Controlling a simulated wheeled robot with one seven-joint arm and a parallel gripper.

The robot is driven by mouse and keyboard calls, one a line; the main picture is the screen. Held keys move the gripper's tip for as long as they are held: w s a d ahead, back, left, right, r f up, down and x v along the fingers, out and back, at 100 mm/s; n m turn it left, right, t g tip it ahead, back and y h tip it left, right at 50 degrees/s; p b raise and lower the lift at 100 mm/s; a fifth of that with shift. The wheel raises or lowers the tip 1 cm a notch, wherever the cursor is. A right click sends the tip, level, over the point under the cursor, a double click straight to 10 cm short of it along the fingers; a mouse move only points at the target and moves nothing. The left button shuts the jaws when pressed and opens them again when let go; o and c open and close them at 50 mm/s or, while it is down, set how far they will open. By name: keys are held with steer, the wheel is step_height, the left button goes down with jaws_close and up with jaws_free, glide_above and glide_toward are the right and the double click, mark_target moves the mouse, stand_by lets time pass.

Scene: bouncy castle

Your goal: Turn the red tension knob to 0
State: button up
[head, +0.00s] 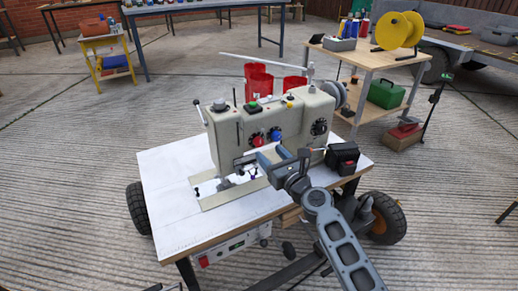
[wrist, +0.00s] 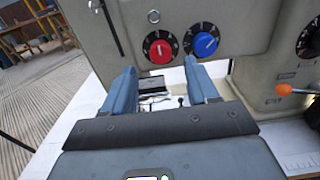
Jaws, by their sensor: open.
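The red tension knob (wrist: 160,51) sits on a black dial with white marks on the front of the grey sewing machine (head: 228,135). Its pointer and numbers are too small to read. In the head view the red knob (head: 256,139) is left of a blue knob (head: 276,135); the blue knob also shows in the wrist view (wrist: 206,44). My gripper (wrist: 160,68) has its two blue fingers apart and empty. In the wrist view the fingertips lie just below the red knob, one to each side, and do not hold it. In the head view my gripper (head: 268,157) is in front of the machine.
The machine stands on a white-topped wheeled table (head: 165,185). A black box (head: 342,157) sits at the table's right. The table's left side is clear.

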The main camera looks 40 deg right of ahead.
mark_target(260, 143)
steer(key=shift+b+x, duration=0.45)
steer(key=shift+x, duration=2.3)
steer(key=c, duration=1.1)
